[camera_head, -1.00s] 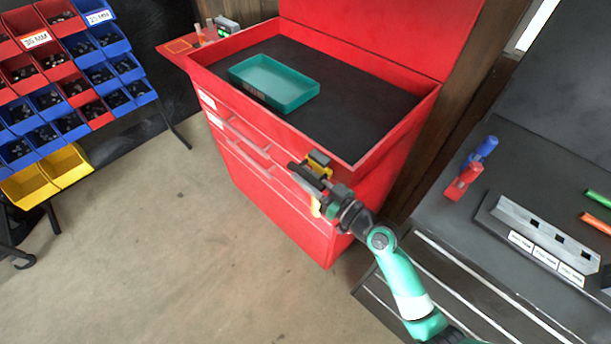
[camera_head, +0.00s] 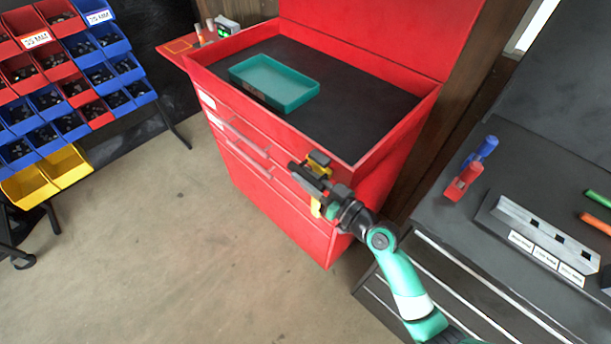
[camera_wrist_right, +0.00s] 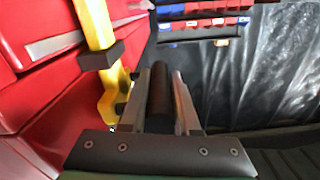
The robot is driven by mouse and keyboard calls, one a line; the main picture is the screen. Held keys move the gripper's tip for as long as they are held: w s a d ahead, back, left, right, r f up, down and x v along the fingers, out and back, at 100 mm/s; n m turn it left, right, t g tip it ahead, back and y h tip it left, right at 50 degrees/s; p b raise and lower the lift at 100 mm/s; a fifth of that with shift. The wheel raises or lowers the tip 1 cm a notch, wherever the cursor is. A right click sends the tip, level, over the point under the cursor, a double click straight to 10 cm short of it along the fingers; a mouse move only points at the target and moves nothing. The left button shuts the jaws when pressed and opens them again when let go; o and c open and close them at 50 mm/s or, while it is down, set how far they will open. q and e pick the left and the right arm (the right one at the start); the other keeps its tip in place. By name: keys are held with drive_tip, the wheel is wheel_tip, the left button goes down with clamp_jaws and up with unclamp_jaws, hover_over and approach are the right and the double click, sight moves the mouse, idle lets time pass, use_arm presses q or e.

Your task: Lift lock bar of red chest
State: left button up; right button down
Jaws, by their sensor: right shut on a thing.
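The red chest (camera_head: 285,215) stands in the middle of the head view with its lid raised. Its yellow lock bar (camera_head: 317,208) runs up the front near the right corner, partly hidden by my right gripper (camera_head: 306,174). In the right wrist view, the yellow lock bar (camera_wrist_right: 95,22) passes through a dark bracket left of the fingers. My right gripper (camera_wrist_right: 165,80) is shut on a dark round grip beside the yellow part, seemingly the bar's handle. My left gripper is not in view.
A teal tray (camera_head: 275,82) lies on the chest's dark top. A rack of blue and red bins (camera_head: 70,90) stands at the left. A dark workbench (camera_head: 510,170) with red and blue tools is at the right. The floor in front is clear.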

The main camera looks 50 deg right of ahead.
idle(0.4)
wheel_tip(320, 180, up, 24)
drive_tip(key=p, duration=1.9)
drive_tip(key=c, duration=1)
unclamp_jaws()
drive_tip(key=shift+c, duration=0.2)
drive_tip(key=shift+o, duration=0.6)
drive_tip(key=shift+f, duration=0.15)
drive_tip(key=shift+s, duration=0.1)
drive_tip(key=s+b, duration=0.1)
drive_tip(key=s, duration=1)
drive_tip(key=shift+s, duration=0.2)
